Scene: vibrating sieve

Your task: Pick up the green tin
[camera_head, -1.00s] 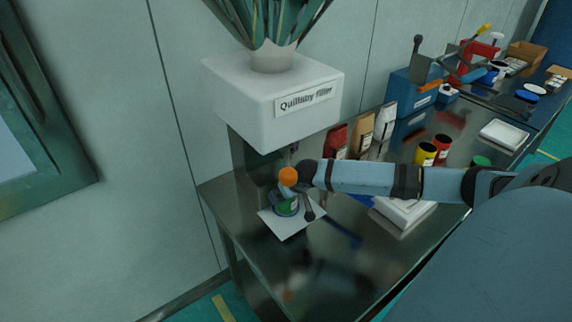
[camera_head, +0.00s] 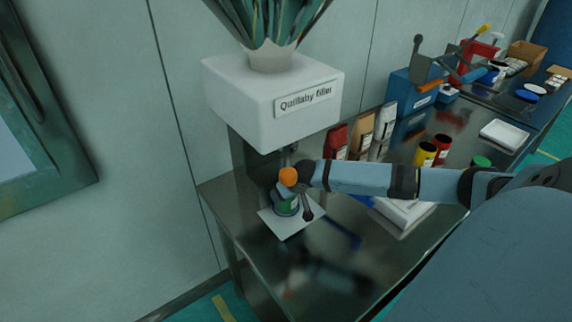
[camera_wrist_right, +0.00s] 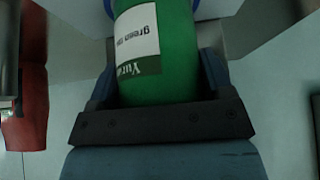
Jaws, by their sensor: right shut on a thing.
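The green tin (camera_head: 289,209) stands below the Quillaby filler (camera_head: 275,105), above or on a white square plate (camera_head: 290,230); I cannot tell if it touches the plate. My right gripper (camera_head: 291,200) comes in from the right and is shut on the tin; its wrist and fingers hide part of it. In the right wrist view the tin (camera_wrist_right: 170,75) fills the space between the fingers, with its white label showing. My left gripper is not in view.
Red, brown and white bags stand behind my right arm. Red (camera_head: 441,147) and yellow (camera_head: 425,154) tins stand on the bench to the right. A white tray (camera_head: 504,134) lies farther right. The bench front is mostly clear.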

